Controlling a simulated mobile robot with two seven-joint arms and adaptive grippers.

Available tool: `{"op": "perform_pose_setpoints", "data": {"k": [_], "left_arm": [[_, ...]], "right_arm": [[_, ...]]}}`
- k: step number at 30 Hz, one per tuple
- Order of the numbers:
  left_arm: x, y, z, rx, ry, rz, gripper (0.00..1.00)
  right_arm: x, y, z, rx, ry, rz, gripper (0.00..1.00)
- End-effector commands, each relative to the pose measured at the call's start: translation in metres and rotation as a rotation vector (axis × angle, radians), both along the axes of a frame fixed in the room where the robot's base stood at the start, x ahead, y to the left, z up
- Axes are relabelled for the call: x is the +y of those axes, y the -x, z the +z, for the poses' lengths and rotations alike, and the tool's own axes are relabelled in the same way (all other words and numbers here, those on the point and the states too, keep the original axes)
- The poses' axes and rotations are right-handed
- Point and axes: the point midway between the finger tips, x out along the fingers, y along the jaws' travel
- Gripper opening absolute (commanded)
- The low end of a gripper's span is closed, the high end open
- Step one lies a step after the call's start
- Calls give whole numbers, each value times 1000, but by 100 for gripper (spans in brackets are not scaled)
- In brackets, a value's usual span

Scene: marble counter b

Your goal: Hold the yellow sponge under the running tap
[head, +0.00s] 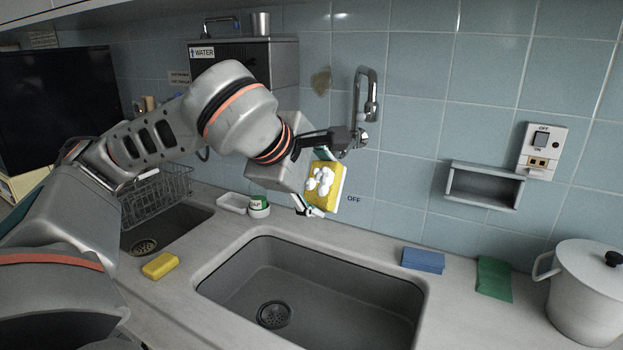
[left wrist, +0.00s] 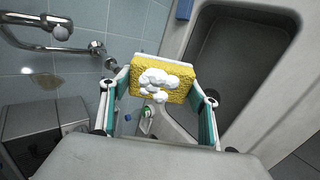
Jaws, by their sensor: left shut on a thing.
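My left gripper (head: 318,180) is shut on a yellow sponge (head: 330,199) with a white layer on its far side and white foam (head: 320,181) on its yellow face. In the left wrist view the sponge (left wrist: 137,80) sits between the two fingers. The gripper holds it above the counter behind the sink, below and left of the tap (head: 371,100). The tap (left wrist: 60,31) also shows in the left wrist view, apart from the sponge. I see no water stream from the spout. My right gripper is not in view.
The large sink basin (head: 345,285) is empty. A yellow block (head: 160,266) lies left of it; a blue sponge (head: 423,260), green cloth (head: 494,278) and pot (head: 590,290) lie right. A wire rack (head: 157,196) and WATER box (head: 243,65) stand at left.

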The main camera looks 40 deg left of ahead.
Motion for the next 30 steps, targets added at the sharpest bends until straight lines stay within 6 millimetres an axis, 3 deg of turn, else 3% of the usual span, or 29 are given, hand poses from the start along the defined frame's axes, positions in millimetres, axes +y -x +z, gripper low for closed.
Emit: {"op": "perform_pose_setpoints", "data": {"k": [1, 5, 16, 30], "left_arm": [[0, 0, 6, -2, 0, 2, 40], [0, -4, 5, -2, -1, 1, 40], [-1, -13, -12, 27, 0, -7, 40], [0, -56, -26, 26, 1, -8, 40]], "right_arm": [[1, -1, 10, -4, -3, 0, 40], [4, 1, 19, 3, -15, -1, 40], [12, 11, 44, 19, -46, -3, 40], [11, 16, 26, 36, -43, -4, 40]]}}
